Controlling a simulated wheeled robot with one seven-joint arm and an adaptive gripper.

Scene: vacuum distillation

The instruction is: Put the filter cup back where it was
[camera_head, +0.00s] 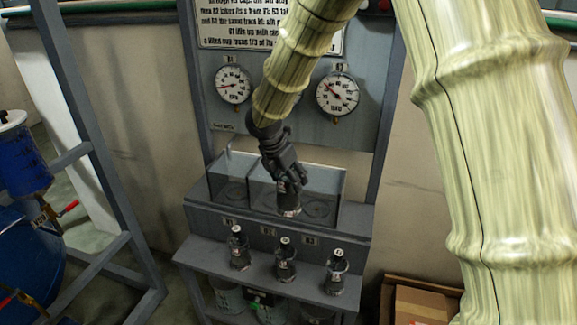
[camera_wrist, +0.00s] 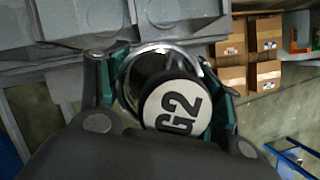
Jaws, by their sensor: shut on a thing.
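Whether the cup's bottom touches the box floor cannot be told. The box sits on the grey stand, with circular marks on its floor. My fingers hide part of the cup.
A blue drum (camera_head: 25,250) and frame stand left; cardboard boxes (camera_head: 425,303) lie lower right.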

